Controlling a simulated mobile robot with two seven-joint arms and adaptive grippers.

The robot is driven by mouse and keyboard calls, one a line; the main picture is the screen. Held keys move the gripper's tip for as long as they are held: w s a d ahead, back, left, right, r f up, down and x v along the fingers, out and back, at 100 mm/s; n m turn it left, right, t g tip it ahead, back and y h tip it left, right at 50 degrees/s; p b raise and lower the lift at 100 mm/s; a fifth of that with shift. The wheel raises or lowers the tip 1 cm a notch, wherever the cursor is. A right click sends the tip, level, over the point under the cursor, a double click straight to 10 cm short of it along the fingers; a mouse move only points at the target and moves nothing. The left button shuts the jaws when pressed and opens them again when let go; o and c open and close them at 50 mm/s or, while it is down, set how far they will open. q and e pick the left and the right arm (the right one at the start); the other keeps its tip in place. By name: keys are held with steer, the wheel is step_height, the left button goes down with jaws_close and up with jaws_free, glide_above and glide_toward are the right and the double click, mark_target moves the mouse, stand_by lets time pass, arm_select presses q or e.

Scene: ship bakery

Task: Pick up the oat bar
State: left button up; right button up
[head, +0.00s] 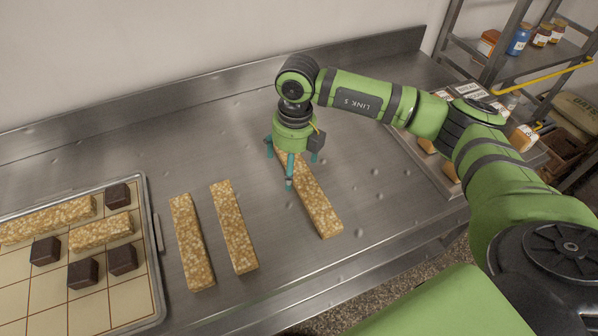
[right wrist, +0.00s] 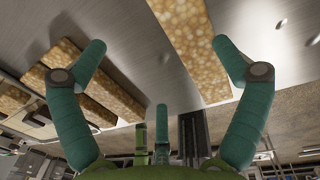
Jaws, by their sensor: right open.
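Three long golden oat bars lie loose on the steel counter in the head view: a left one (head: 192,243), a middle one (head: 234,228) and a right one (head: 318,207). My right gripper (head: 291,172) is over the far end of the right bar, pointing down and hiding that end. In the right wrist view the right gripper (right wrist: 165,70) is open, and the right oat bar (right wrist: 190,45) runs between its fingers, nearer the right finger. No grip on it shows. The other two bars show beyond the left finger. My left gripper is not in view.
A tray (head: 153,250) with a gridded mat stands at the left, holding oat bars and several dark chocolate cubes. Another tray (head: 425,165) lies behind my right arm. A metal shelf (head: 490,60) with jars stands at the back right. The counter around the right bar is clear.

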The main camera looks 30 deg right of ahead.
mark_target(299, 177)
steer(key=shift+w+d+r+h, duration=0.15)
steer(key=shift+d+h, duration=0.25)
steer(key=shift+d, duration=0.55)
steer(key=shift+d+f+p, duration=0.2)
steer(key=shift+p, duration=0.1)
steer(key=shift+f+p, duration=0.5)
steer(key=shift+f, duration=0.3)
step_height(299, 177, down, 4)
steer(key=shift+r+p, duration=0.1)
steer(key=shift+p, duration=0.75)
steer(key=shift+a+f, duration=0.1)
steer(key=shift+f, duration=0.4)
steer(key=c, duration=1.5)
